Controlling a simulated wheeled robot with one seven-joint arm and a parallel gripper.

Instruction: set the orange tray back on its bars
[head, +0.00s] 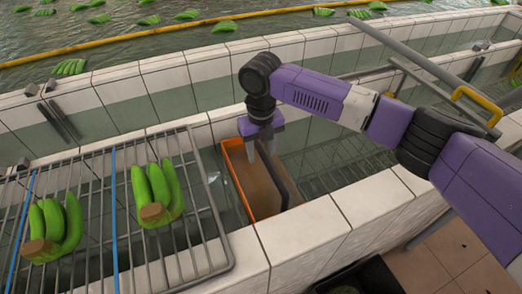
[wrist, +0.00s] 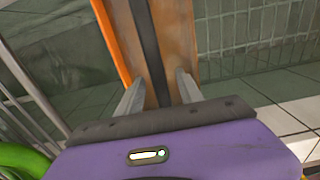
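The orange tray (head: 230,170) sits down in the tiled channel beside the wire rack, with its long side running away from me. Its inside is brown, and a dark handle bar (head: 281,178) runs along it. My gripper (head: 260,150) points down over the far end of the tray. In the wrist view my gripper (wrist: 160,90) has its two fingers apart, with the dark bar (wrist: 150,45) between them and a gap on each side. The tray's orange edge (wrist: 112,45) also shows there. What the tray rests on is hidden.
A wire rack (head: 210,215) with two blue strips holds two green banana bunches (head: 157,192) (head: 55,228) at left. White tiled walls (head: 330,225) border the channel. A grey rail with a yellow grip (head: 477,100) stands at right. More bananas float in water behind.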

